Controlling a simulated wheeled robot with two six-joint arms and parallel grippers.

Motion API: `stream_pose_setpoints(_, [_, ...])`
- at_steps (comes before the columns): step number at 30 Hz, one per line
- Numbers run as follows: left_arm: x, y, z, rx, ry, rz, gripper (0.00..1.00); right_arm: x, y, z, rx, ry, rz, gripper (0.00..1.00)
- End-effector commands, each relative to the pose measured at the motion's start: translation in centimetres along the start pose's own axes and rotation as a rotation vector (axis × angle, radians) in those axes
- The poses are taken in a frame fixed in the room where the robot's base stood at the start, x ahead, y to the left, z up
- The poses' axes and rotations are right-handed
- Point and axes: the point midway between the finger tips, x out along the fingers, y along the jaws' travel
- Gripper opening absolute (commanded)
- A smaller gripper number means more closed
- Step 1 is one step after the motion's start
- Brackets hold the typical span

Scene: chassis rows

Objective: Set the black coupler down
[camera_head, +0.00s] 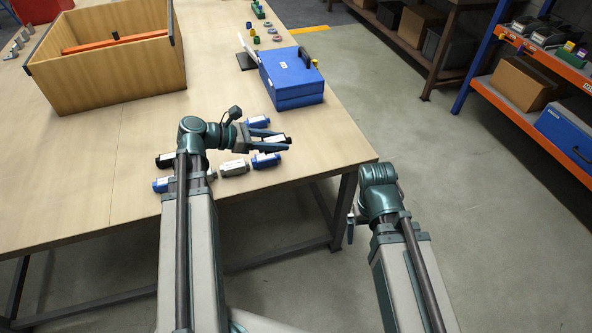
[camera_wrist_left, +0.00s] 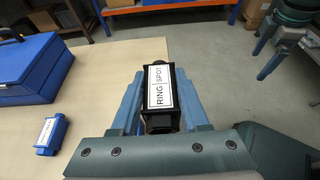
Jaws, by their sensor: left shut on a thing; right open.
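My left gripper (camera_head: 272,138) is shut on a black coupler (camera_wrist_left: 161,88) with a white label reading RING SPOT. One blue finger lies along each side of the coupler in the left wrist view. In the head view the held coupler (camera_head: 276,138) is over the table near its right edge, partly hidden by the fingers; I cannot tell whether it touches the table. Another black coupler (camera_head: 165,160) lies on the table left of my left wrist. My right gripper (camera_head: 350,226) is mostly hidden by its own arm, beyond the table's edge.
Blue couplers (camera_head: 258,122) (camera_head: 266,160) (camera_head: 161,184) and a grey coupler (camera_head: 234,168) lie close around the left gripper. A blue case (camera_head: 290,78) stands behind. A large wooden crate (camera_head: 120,85) stands at the left. Bare tabletop (camera_head: 325,135) lies to the right.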

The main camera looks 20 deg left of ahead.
Motion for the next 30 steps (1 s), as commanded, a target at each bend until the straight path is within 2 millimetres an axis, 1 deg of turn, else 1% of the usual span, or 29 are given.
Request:
stream_pose_setpoints(1, [0.0, -1.2, -2.4, -0.001, -0.002, 0.003, 0.0, 2.2, -0.2, -0.1, 0.0, 0.0, 0.0, 1.0])
stream_pose_setpoints(3, [-0.4, -2.0, -3.8, -0.001, -0.003, 0.003, 0.0, 3.3, -0.3, -0.2, 0.0, 0.0, 0.0, 1.0])
stream_pose_setpoints(6, [-0.8, -3.0, -5.1, -0.001, -0.003, 0.001, 0.0, 4.4, -0.4, -0.3, 0.0, 0.0, 0.0, 1.0])
stream_pose_setpoints(10, [-1.2, -3.6, -5.9, 0.0, -0.004, 0.001, 0.0, 5.0, -0.5, -0.3, 0.0, 0.0, 0.0, 1.0])
stream_pose_setpoints(16, [-1.3, -3.6, -5.9, 0.001, -0.004, -0.001, 0.0, 5.0, -0.5, -0.3, 0.0, 0.0, 0.0, 1.0])
stream_pose_setpoints(20, [0.0, -2.3, -5.6, 0.002, -0.004, -0.004, 0.0, 5.2, -0.5, -0.3, 0.0, 0.0, 0.0, 1.0])
stream_pose_setpoints(30, [6.3, 3.3, -3.8, 0.003, -0.003, -0.003, 0.0, 6.0, -0.6, -0.3, 0.0, 0.0, 0.0, 1.0])
